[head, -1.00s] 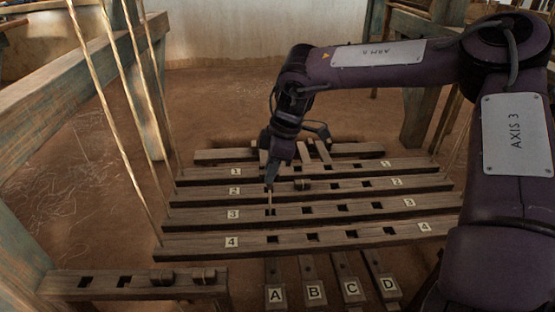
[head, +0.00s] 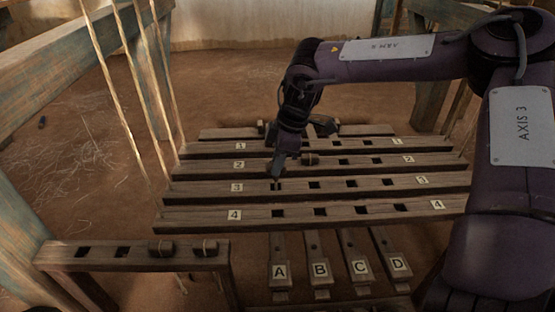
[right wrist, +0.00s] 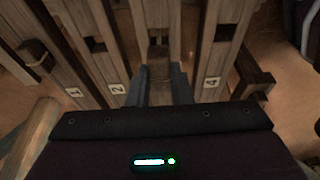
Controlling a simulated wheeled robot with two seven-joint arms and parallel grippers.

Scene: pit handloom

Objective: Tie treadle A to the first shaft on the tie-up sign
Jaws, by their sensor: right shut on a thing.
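My right gripper (head: 277,172) points down at the left end of shaft bar 3 (head: 330,184), just above that bar's leftmost hole. In the right wrist view the two fingers (right wrist: 160,88) straddle a dark wooden piece over a bar; whether that is a toggle or the bar is unclear. Shaft bar 1 (head: 300,147), bar 2 (head: 400,161) and bar 4 (head: 340,212) lie parallel. Treadle A (head: 279,252) is below bar 4, at the left of the treadles. My left gripper and the tie-up sign are not visible.
Treadles B (head: 320,265), C (head: 356,265) and D (head: 393,262) stand right of A. Upright cords (head: 130,85) rise at left.

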